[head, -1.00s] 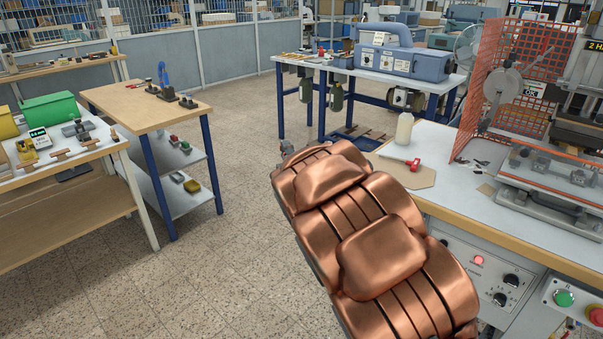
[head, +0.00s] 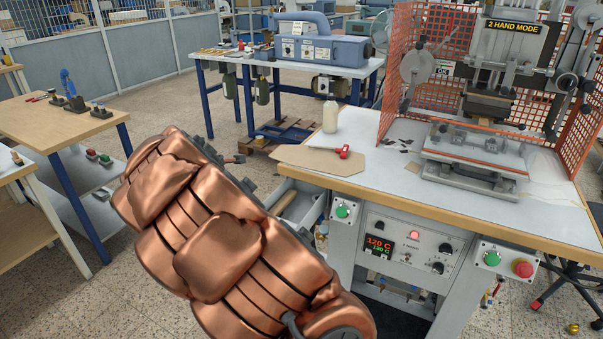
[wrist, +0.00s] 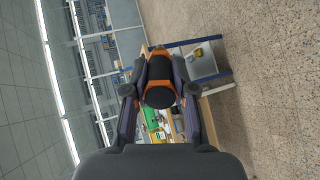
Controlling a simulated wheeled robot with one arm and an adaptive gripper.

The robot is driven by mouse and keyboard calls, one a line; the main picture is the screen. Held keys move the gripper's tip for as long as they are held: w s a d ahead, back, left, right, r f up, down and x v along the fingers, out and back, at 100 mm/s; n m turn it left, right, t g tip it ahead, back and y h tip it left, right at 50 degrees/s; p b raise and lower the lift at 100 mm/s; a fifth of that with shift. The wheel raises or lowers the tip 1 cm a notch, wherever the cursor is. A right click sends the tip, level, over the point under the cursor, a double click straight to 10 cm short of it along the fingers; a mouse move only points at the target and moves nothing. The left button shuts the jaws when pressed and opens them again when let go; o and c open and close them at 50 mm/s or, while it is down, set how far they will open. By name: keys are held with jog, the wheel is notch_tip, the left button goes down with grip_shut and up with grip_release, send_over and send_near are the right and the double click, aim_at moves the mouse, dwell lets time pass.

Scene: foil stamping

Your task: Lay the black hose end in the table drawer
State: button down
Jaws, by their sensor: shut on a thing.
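In the wrist view my gripper (wrist: 160,72) is shut on a black cylindrical piece with orange bands, the black hose end (wrist: 160,97). Its round black face points toward the wrist camera. In the head view my copper-coloured arm crosses the lower left and hides most of the gripper; the hose end cannot be made out clearly there. The table drawer (head: 306,212) stands open at the left end of the press table (head: 400,185), right behind my arm. A tan thing shows inside it, and my arm covers part of the drawer.
The press (head: 500,110) with its orange mesh guard stands on the table, with a white bottle (head: 330,116) and red-handled tool (head: 343,152) nearby. A control panel (head: 405,250) is below. A wooden bench (head: 50,120) is at left; floor lies between.

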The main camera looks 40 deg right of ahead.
jog(key=s+d+f+m+g, duration=0.1)
jog(key=s+d+m+g, duration=0.3)
jog(key=s+d, duration=0.4)
jog(key=s+d+f+m+g, duration=0.2)
jog(key=s+d+m+g, duration=0.3)
jog(key=s+d, duration=0.4)
jog(key=s+g, duration=0.1)
jog(key=s, duration=0.4)
jog(key=shift+f, duration=0.2)
jog(key=shift+w+r, duration=0.1)
jog(key=shift+r, duration=0.05)
jog(key=shift+f+b, duration=1.75)
jog(key=shift+f, duration=3.35)
jog(key=c, duration=0.9)
grip_release()
jog(key=shift+o, duration=0.2)
